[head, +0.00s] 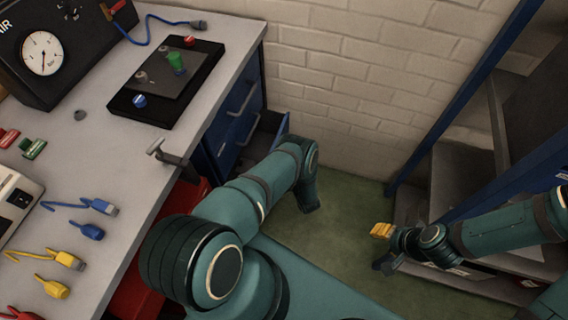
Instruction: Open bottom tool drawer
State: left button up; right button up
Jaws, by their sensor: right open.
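The blue tool drawers (223,137) are under the far end of the workbench, with grey bar handles on the upper fronts. Below them a lower drawer (283,126) stands partly out, its blue front apart from the cabinet and a dark gap behind it. My left arm covers its near part and its handle. My left arm reaches across the middle and bends down beside this drawer; its gripper is hidden. My right gripper (384,247) is open and empty over the floor near the shelf, well away from the drawers, with a yellow piece at one fingertip.
The workbench (124,170) carries a black gauge box (60,45), a black panel with knobs (170,75), and blue and yellow cables. A red cabinet (150,255) is under the near bench. A blue-framed shelf (460,105) stands right. Green floor (345,210) lies between.

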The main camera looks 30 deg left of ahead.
pick_arm(q)
jog(key=shift+w+a+f, duration=0.1)
jog(key=shift+w+a, duration=0.15)
jog(key=shift+a, duration=0.15)
grip_shut()
